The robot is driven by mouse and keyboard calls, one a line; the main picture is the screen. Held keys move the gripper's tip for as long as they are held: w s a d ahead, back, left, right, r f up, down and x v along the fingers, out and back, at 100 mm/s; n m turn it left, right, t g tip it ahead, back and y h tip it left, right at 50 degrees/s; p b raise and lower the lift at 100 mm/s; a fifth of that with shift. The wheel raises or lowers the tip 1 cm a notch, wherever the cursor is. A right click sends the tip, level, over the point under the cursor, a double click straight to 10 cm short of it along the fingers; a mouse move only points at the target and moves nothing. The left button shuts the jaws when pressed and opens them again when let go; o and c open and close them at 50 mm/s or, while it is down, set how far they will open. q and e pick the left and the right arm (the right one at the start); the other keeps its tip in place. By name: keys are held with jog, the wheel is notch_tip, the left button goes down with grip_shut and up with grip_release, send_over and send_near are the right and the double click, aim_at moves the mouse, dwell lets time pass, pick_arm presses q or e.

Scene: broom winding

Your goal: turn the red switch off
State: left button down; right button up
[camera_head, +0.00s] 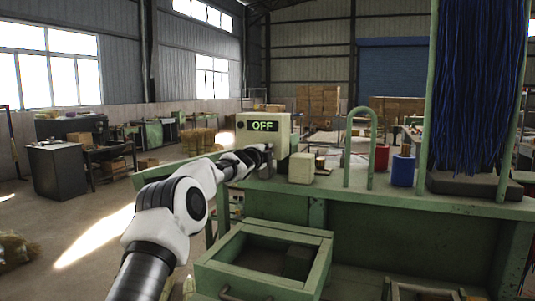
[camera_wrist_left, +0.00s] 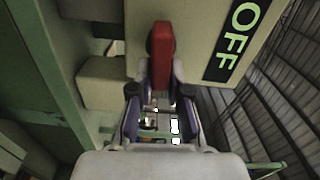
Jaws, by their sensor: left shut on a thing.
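A cream control box (camera_head: 281,134) stands on the green bench, with a black display reading OFF (camera_head: 263,125); the display also shows in the left wrist view (camera_wrist_left: 236,40). The red switch (camera_wrist_left: 161,55) sticks out from the box in the left wrist view. My left gripper (camera_wrist_left: 160,85) is at the box, its two fingers on either side of the switch's lower end and shut on it. In the head view my left gripper (camera_head: 262,160) is at the front of the box, and the switch is hidden there. My right gripper is not in view.
A small cream block (camera_head: 301,168) sits on the bench beside the box. A green hoop (camera_head: 360,150), a blue cup (camera_head: 402,171) and hanging blue bristles (camera_head: 478,80) are further right. An open green drawer (camera_head: 215,270) juts out below.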

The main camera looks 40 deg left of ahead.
pick_arm(q)
jog(key=shift+a+m, duration=0.1)
jog(key=shift+m, duration=0.4)
jog(key=shift+r, duration=0.15)
